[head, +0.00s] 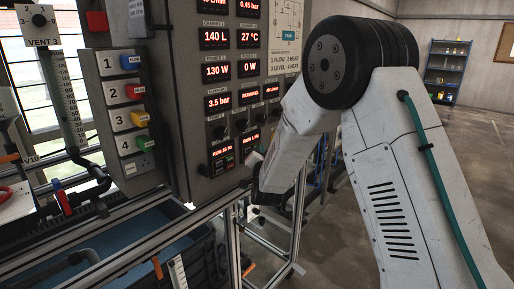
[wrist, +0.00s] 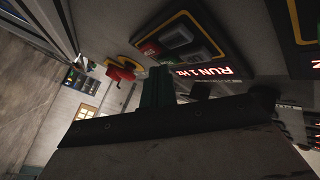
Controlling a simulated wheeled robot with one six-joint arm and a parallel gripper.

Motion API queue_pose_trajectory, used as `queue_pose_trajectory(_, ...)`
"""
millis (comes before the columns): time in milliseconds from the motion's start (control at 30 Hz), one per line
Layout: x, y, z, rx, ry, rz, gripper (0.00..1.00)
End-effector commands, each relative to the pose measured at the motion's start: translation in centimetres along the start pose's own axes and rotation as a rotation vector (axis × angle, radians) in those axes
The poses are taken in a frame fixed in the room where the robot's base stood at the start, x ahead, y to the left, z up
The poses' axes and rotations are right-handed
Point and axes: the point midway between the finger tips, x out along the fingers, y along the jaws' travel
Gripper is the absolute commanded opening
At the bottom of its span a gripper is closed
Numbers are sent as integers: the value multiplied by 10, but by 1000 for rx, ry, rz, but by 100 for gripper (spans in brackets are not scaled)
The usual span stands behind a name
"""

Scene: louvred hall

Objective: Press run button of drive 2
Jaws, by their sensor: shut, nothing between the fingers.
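Drive 2, the right-hand unit low on the grey panel, has a lit display (head: 251,138) reading about "RUN 1 Hz" in the head view. My arm hides most of its buttons there. In the wrist view a "RUN 1 Hz" display (wrist: 212,70) sits beside a yellow-edged keypad (wrist: 188,30) with a red key (wrist: 150,50) and pale or greenish keys; which is the run button I cannot tell. My gripper (wrist: 160,72) is shut and empty, its dark fingertips close to the keypad. Contact cannot be told.
A red knob on a yellow ring (wrist: 122,70) sticks out just left of my fingertips in the wrist view. In the head view, the left drive's display (head: 222,150) is beside drive 2. A metal frame (head: 205,211) runs below the panel. Open floor lies right.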

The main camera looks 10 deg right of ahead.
Motion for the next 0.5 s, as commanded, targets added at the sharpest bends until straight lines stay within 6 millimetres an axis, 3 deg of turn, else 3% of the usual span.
queue_pose_trajectory(500, -3, 3, -3, 0, 1, 0, 0)
